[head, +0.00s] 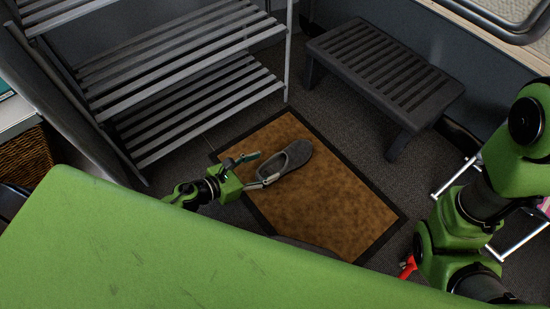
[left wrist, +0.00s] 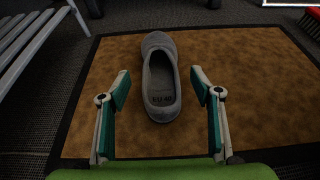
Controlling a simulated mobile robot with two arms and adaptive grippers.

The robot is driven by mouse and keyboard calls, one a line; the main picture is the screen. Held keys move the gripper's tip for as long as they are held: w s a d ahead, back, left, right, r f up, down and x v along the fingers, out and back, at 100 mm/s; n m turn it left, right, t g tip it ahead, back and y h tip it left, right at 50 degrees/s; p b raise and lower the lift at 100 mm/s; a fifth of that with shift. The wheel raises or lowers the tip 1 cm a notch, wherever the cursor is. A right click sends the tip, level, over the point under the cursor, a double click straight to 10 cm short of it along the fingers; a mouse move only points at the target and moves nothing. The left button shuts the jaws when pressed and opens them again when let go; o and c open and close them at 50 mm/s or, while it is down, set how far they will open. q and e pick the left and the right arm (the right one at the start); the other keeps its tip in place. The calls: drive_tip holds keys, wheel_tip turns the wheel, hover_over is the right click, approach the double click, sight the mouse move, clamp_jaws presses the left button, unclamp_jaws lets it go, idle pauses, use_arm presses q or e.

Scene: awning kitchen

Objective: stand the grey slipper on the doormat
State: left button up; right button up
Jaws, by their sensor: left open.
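The grey slipper (head: 286,161) rests sole down on the brown doormat (head: 324,205), in the mat's upper left part in the head view. In the left wrist view the slipper (left wrist: 161,78) lies on the mat (left wrist: 245,95) with its heel end toward me and its toe pointing away. My left gripper (head: 263,169) is open, at the slipper's heel end. In the left wrist view its two fingers (left wrist: 160,88) stand apart on either side of the heel, with a gap on each side. My right arm shows at the right of the head view; its gripper cannot be made out.
A grey slatted rack (head: 185,75) stands left of the mat. A dark slatted bench (head: 385,70) stands beyond it on the right. A red object (head: 408,267) lies near the mat's lower right corner. A wicker basket (head: 25,160) is at the far left.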

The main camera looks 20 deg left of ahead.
use_arm(q)
drive_tip(key=shift+v, duration=1.65)
